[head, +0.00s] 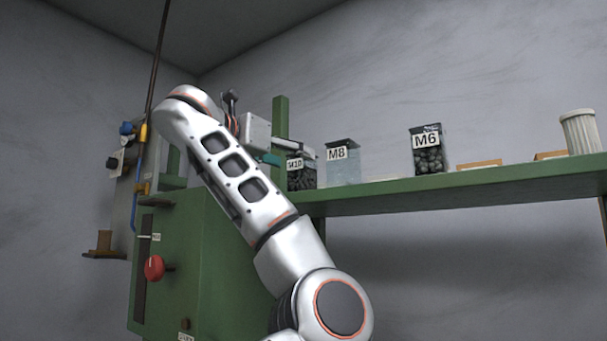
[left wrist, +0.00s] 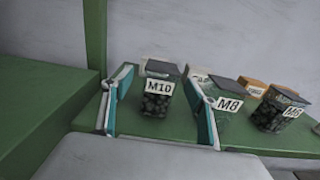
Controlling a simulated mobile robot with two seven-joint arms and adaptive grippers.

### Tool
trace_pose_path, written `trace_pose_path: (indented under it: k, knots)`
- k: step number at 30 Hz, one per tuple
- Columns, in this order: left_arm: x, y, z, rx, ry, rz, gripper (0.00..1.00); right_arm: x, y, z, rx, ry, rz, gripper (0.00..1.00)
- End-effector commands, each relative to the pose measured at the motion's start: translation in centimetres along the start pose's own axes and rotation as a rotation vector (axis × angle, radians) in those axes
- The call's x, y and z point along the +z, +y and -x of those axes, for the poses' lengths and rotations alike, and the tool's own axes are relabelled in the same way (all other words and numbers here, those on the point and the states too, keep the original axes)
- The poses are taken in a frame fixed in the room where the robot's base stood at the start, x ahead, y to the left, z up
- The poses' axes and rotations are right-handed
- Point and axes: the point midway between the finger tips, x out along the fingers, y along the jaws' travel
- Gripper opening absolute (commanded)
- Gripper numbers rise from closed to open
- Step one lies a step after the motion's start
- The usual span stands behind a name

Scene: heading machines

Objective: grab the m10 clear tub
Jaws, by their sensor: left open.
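The M10 clear tub (head: 302,177) holds dark pieces and stands upright at the left end of the green shelf in the head view. It also shows in the left wrist view (left wrist: 157,103), with a dark lid and a white M10 label facing me. My left gripper (head: 279,152) is at the tub, its two teal-padded fingers open. In the left wrist view the gripper (left wrist: 160,112) has one finger to the left of the tub and one to the right, near the M8 tub (left wrist: 232,108). I cannot tell whether either finger touches a tub. My right gripper is out of view.
The M8 tub (head: 343,164) stands close to the right of M10, and the M6 tub (head: 428,156) farther right. Orange-brown boxes (head: 479,165) and a ribbed white cup (head: 579,132) follow along the shelf (head: 450,188). A green post (head: 280,115) and green machine (head: 225,250) are left.

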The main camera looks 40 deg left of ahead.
Motion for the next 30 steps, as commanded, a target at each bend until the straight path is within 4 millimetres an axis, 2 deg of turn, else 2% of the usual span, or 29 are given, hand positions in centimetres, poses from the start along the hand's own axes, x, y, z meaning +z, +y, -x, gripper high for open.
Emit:
trace_pose_path:
  k: [9,19,25,30]
  knots:
    - [0.2,-0.3,-4.3,-0.001,0.003,-0.001,0.58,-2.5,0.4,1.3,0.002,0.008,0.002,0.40]
    - [0.0,-0.3,-4.9,0.000,0.001,0.001,0.58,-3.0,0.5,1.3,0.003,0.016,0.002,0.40]
    - [0.0,-0.3,-4.9,0.000,0.001,0.000,0.06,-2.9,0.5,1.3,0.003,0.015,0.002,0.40]
    - [0.1,-0.3,-4.8,0.000,-0.001,0.000,0.05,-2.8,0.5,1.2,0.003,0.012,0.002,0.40]
